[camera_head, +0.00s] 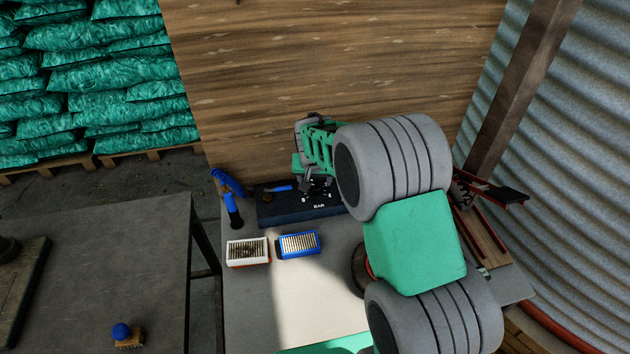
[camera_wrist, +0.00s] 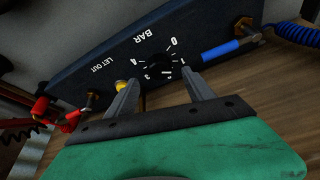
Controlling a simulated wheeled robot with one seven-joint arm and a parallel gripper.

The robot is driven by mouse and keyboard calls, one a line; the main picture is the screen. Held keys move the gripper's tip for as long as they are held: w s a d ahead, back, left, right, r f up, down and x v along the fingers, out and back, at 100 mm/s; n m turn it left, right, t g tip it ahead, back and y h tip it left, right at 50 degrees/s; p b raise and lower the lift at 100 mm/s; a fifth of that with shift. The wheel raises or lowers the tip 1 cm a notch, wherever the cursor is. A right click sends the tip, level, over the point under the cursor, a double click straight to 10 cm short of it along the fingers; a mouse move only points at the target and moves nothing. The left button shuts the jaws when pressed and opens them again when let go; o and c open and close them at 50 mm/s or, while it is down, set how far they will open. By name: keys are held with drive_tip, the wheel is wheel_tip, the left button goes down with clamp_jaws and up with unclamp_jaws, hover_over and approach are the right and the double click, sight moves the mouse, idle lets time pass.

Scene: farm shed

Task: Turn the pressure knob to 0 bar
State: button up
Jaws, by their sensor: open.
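A dark control panel (camera_head: 280,207) stands on the workbench against the wooden wall. In the wrist view the panel (camera_wrist: 100,72) carries BAR and LET OUT lettering and a dial numbered 0 to 4. A small black pressure knob (camera_wrist: 159,63) sits amid the numbers; its pointer direction is too dark to tell. My gripper (camera_wrist: 159,77) is open, its two grey fingers low on either side of the dial, near the panel face. I cannot tell whether they touch the knob. In the head view my gripper (camera_head: 306,187) is over the panel and my arm hides the panel's right part.
In the wrist view a blue hose fitting (camera_wrist: 220,51) is right of the dial; a yellow button (camera_wrist: 121,86) and red fittings (camera_wrist: 70,120) are left. A white-and-red box (camera_head: 248,251) and a blue box (camera_head: 298,244) lie before the panel. Feed sacks (camera_head: 90,80) stand behind left.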

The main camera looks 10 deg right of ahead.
sight(315, 185)
drive_tip(key=x, duration=0.4)
drive_tip(key=shift+f+p, duration=0.15)
drive_tip(key=shift+p, duration=0.15)
drive_tip(key=shift+c, duration=0.5)
clamp_jaws()
